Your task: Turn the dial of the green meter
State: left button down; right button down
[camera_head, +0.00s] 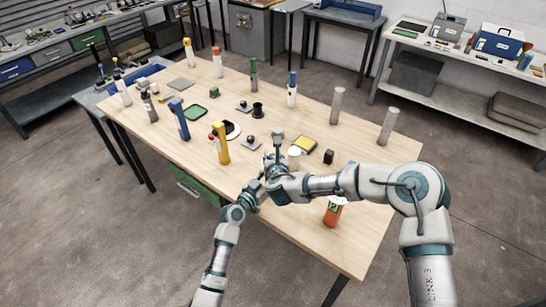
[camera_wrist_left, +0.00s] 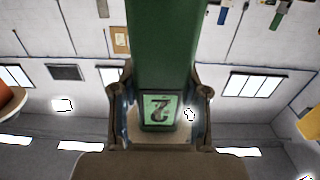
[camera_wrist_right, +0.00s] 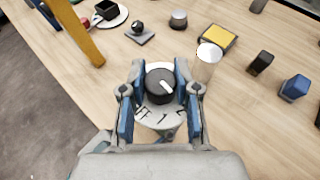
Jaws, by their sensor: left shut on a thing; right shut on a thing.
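The green meter (camera_wrist_left: 162,45) fills the middle of the left wrist view; its lit display (camera_wrist_left: 160,109) shows an upside-down 2. My left gripper (camera_wrist_left: 160,92) is shut on the meter body, one finger on each side. In the right wrist view the black dial (camera_wrist_right: 159,86) sits on a pale face marked OFF, 1 and 2, and its white pointer slants to the lower right. My right gripper (camera_wrist_right: 160,76) is shut on the dial. In the head view both grippers meet over the table's near side, the right one (camera_head: 272,172) hiding most of the meter.
The wooden table (camera_head: 330,130) holds several upright coloured bodies. An orange meter (camera_head: 333,213) stands below my right forearm. A yellow body (camera_head: 221,143) stands to the left.

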aim_at(273, 156)
jog(key=m+g+h, duration=0.1)
jog(key=m+h, duration=0.5)
jog(key=h, duration=0.1)
jog(key=shift+d+f+m, duration=0.1)
jog(key=shift+m, duration=0.2)
jog(key=shift+w+m+g+h, duration=0.1)
jog(key=shift+m+g+h, duration=0.6)
jog(key=shift+m+h, duration=0.25)
jog(key=shift+w+a+r+m+g+h, duration=0.1)
jog(key=shift+r+m+g+h, duration=0.05)
jog(key=shift+m+g+h, duration=0.45)
jog(key=shift+w+a+r+m+g+h, duration=0.1)
jog(key=shift+m+g+h, duration=0.3)
jog(key=shift+m+h, duration=0.2)
jog(key=shift+s+d+m+g+h, duration=0.15)
jog(key=shift+d+m+g+h, duration=0.05)
jog(key=shift+m+g+h, duration=0.2)
jog(key=c, duration=0.8)
grip_release()
jog(key=shift+a+f, duration=0.1)
notch_tip(273, 156, up, 10)
jog(key=shift+f, duration=0.1)
